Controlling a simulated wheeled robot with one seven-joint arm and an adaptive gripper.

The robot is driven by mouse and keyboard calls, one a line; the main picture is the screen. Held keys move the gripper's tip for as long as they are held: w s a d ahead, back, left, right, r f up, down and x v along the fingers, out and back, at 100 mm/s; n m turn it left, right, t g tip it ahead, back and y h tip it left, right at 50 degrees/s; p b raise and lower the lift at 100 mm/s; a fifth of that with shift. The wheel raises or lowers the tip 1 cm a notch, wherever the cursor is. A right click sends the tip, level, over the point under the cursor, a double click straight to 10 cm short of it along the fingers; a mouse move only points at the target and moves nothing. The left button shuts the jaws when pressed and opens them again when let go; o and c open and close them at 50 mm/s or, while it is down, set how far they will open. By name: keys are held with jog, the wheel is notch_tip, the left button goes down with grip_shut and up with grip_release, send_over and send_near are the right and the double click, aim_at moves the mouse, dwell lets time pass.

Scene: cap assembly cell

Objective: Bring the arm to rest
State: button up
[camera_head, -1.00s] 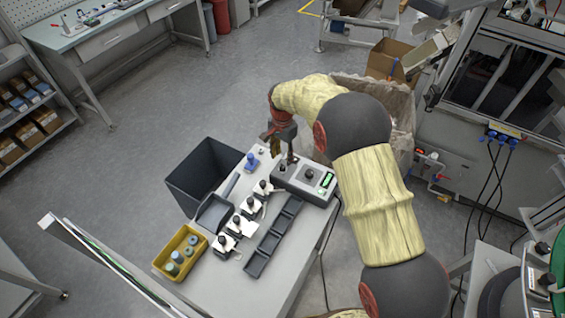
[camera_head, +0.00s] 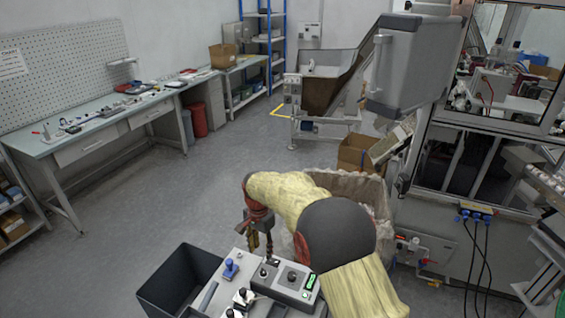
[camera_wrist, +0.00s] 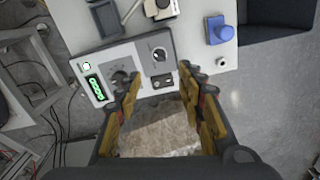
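My gripper (camera_head: 261,243) hangs over the far edge of the work table, beside the grey control box. In the wrist view its two yellow-padded fingers (camera_wrist: 161,97) stand well apart with nothing between them, so it is open and empty. My arm is bent, in a yellowish cover, and reaches in from the lower right of the head view. The control box (camera_head: 290,277) has a dark knob and a lit green display; it also shows in the wrist view (camera_wrist: 131,55), just beyond the fingertips.
A blue part (camera_head: 231,268) stands on the table, with a black bin (camera_head: 180,283) to its left. A lined container (camera_head: 362,192) stands close behind my arm, with a cardboard box (camera_head: 357,155) behind it. A machine (camera_head: 445,258) is at the right. The floor at left is clear.

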jog(key=s+d+f+n, duration=0.1)
jog(key=s+d+n, duration=0.35)
jog(key=s, duration=0.25)
jog(key=s+d+r+n+t+b, duration=0.1)
jog(key=s+d+r+t+b, duration=0.1)
jog(key=s+d+r, duration=0.8)
jog(key=s+d+r+t+b, duration=0.1)
jog(key=s+d+r+t, duration=0.2)
jog(key=s+d+r, duration=0.8)
jog(key=s+d, duration=0.6)
jog(key=s, duration=0.1)
jog(key=shift+n+t+b, duration=0.3)
jog(key=shift+n+b, duration=0.05)
jog(key=shift+s+d, duration=0.15)
jog(key=shift+c, duration=1.1)
